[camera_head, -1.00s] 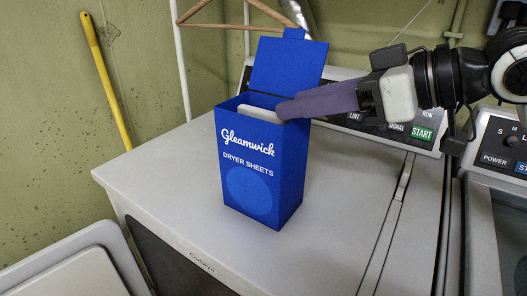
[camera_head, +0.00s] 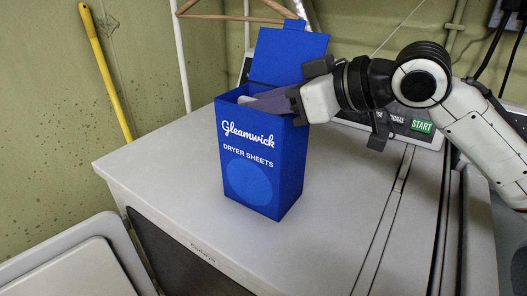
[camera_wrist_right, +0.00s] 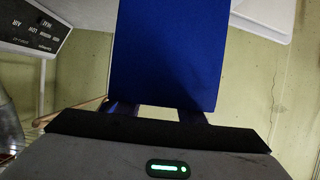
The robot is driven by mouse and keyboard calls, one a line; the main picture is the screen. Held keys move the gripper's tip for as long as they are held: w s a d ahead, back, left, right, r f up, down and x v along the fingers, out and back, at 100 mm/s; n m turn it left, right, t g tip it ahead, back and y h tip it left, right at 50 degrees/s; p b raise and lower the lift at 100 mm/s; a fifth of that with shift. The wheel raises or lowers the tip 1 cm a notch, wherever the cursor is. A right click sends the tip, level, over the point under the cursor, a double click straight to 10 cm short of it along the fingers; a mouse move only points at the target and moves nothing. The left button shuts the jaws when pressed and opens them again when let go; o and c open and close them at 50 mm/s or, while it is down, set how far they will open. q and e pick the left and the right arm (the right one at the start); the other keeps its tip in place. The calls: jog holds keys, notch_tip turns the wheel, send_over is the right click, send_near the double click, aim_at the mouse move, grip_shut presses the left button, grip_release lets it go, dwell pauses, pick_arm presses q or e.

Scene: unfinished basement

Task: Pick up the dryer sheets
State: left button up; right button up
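A blue Gleamwick dryer sheets box (camera_head: 262,160) stands upright on the white machine top, with its lid (camera_head: 286,55) raised at the back. A pale item, seemingly the sheets (camera_head: 246,99), shows in the box's mouth, mostly hidden by the front wall. My right gripper (camera_head: 266,101) comes in from the right, its purple fingers at and partly inside the mouth. The finger bases stand apart, so the gripper looks open. My left gripper is not in view.
The machine top (camera_head: 180,190) is clear around the box. A control panel (camera_head: 400,120) lies behind my right arm. A yellow pole (camera_head: 105,70) leans on the wall at left, and a hanger (camera_head: 235,18) hangs behind the lid.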

jog(key=c, duration=0.7)
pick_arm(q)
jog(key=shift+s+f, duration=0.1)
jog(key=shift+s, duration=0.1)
pick_arm(e)
grip_shut()
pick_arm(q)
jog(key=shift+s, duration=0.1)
pick_arm(e)
jog(key=shift+r, duration=0.1)
pick_arm(q)
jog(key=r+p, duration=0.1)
jog(key=p, duration=0.1)
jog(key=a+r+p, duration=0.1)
jog(key=p, duration=0.1)
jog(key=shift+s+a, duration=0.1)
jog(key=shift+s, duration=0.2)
pick_arm(e)
notch_tip(320, 180, up, 28)
grip_release()
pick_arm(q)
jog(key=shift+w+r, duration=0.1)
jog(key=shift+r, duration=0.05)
pick_arm(e)
grip_shut()
